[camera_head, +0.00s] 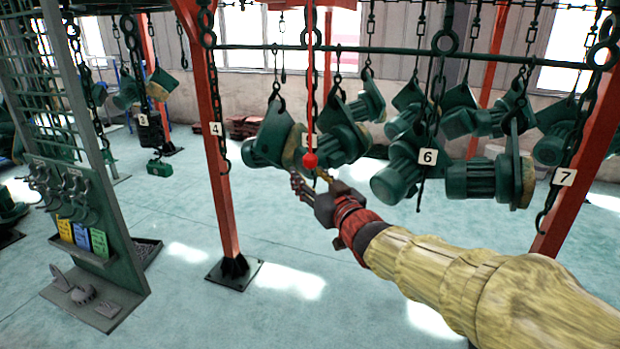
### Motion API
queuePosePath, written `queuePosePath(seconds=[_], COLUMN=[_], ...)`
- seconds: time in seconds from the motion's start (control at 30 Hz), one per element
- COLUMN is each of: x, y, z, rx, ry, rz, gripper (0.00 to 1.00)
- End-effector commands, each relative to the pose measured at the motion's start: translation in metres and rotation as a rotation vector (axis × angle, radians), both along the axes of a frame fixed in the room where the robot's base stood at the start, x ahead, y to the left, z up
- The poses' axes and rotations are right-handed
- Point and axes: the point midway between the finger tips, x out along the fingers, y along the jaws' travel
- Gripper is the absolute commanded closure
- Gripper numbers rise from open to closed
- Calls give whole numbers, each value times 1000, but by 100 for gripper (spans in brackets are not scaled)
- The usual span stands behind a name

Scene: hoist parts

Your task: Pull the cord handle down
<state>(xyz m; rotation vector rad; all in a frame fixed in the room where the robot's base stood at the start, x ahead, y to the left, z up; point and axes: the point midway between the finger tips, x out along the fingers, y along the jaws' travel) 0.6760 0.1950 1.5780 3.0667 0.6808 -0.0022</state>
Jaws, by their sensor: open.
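The red cord (310,70) hangs straight down from the top of the picture, a little left of the middle. Its handle is a red ball (310,160) at the lower end. My gripper (309,182) is open, with its fingers just below the ball, one finger to the left and one to the right. I cannot tell whether a finger touches the ball. My arm comes in from the lower right.
Green hoist motors (480,178) hang on chains behind and right of my gripper. Orange posts (215,130) stand left and right. A grey rack (90,180) is at the left.

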Motion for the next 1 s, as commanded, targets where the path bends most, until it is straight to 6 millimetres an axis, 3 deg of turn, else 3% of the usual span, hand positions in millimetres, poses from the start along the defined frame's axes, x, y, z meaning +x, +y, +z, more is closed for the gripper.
queuePosePath(seconds=[0.27, 0.8, 1.0], x=[-7, -90, -105], y=[-3, -43, -49], z=[1, 1, 0], rx=[0, 0, 0], ry=[-1, -2, 0], rz=[0, -2, 0], gripper=[57, 57, 57])
